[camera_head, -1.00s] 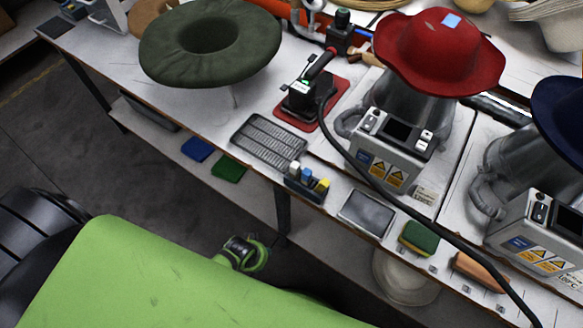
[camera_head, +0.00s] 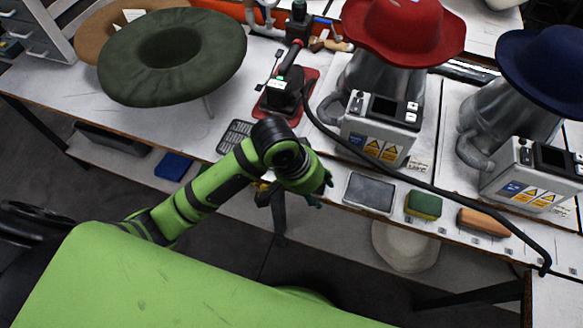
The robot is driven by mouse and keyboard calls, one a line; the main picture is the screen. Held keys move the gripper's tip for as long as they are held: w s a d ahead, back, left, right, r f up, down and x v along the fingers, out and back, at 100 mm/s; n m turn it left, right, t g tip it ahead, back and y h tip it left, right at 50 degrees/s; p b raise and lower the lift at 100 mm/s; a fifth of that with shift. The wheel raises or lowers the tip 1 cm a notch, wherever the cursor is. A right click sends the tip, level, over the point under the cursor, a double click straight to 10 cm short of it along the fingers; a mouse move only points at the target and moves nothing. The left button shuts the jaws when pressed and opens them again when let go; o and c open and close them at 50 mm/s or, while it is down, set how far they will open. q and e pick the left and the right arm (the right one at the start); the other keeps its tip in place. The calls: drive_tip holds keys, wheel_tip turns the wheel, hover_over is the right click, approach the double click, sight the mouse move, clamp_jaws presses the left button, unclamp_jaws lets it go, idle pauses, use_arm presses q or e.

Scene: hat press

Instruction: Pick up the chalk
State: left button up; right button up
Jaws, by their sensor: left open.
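My left gripper (camera_head: 290,198) hangs over the front edge of the bench, pointing down. It is open, with its dark fingers apart. The chalk is mostly hidden behind my left wrist and gripper. Only a small yellow bit (camera_head: 263,187) shows beside the wrist, and I cannot tell whether it is a chalk stick or its holder. I cannot tell whether the fingers touch anything. My right gripper is not in view.
A dark ribbed tray (camera_head: 234,137) lies left of my wrist, partly covered. The grey pad (camera_head: 370,193), green-yellow sponge (camera_head: 423,205) and orange-brown brush (camera_head: 484,222) line the front edge. A black cable (camera_head: 400,178) crosses the bench. A red hat (camera_head: 405,35) sits on a press.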

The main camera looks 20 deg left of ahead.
use_arm(q)
drive_tip(key=w+a+r+n+y, duration=0.1)
drive_tip(key=w+a+r, duration=0.1)
drive_tip(key=w+a+r+n+g+y, duration=0.1)
drive_tip(key=w+a+r, duration=0.1)
drive_tip(key=w+a+r+g+y, duration=0.1)
drive_tip(key=w+a+r, duration=0.1)
drive_tip(key=r, duration=0.1)
drive_tip(key=shift+w+a+r+n+y, duration=0.1)
drive_tip(key=shift+w+a+n+y, duration=0.05)
drive_tip(key=shift+a+n+y, duration=0.2)
drive_tip(key=shift+a, duration=0.15)
drive_tip(key=shift+f, duration=0.45)
wheel_tip(320, 180, down, 6)
drive_tip(key=shift+a+p, duration=0.1)
drive_tip(key=shift+p, duration=0.9)
clamp_jaws()
